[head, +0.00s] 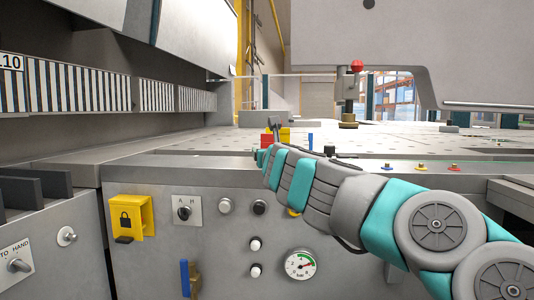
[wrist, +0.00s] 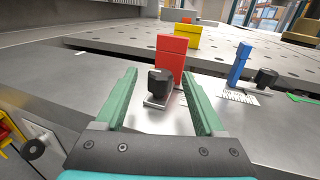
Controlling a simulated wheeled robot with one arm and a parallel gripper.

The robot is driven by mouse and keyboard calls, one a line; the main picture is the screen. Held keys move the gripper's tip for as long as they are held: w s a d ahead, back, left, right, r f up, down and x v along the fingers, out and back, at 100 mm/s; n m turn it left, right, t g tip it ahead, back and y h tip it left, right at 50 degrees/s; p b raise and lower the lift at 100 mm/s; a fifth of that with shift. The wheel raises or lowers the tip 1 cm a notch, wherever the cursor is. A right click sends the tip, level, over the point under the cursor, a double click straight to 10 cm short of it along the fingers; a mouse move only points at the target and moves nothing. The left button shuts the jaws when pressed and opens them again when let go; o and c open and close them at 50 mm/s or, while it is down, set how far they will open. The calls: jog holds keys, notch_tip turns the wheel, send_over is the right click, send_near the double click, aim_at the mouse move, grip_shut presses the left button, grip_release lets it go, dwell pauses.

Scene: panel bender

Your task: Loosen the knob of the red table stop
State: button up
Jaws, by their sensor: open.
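The red table stop (wrist: 172,52) stands upright on a flat metal base in the wrist view. Its black knob (wrist: 160,82) sits on the base on the near side of the red block. My gripper (wrist: 158,76) is open, with one green finger to the left of the knob and one to the right. Gaps show on both sides, and neither finger appears to touch it. I cannot tell the exact height of the fingertips against the knob. In the head view the top of the red stop (head: 266,140) shows past my gripper (head: 261,157), and its knob is hidden.
A yellow stop (wrist: 187,36) stands behind the red one. A blue stop (wrist: 239,64) with its own black knob (wrist: 266,78) stands to the right, beside a scale plate (wrist: 238,97). The perforated table (head: 390,141) stretches behind. A red-topped post (head: 357,67) rises farther back.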

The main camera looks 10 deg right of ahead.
jog(key=shift+s, duration=2.4)
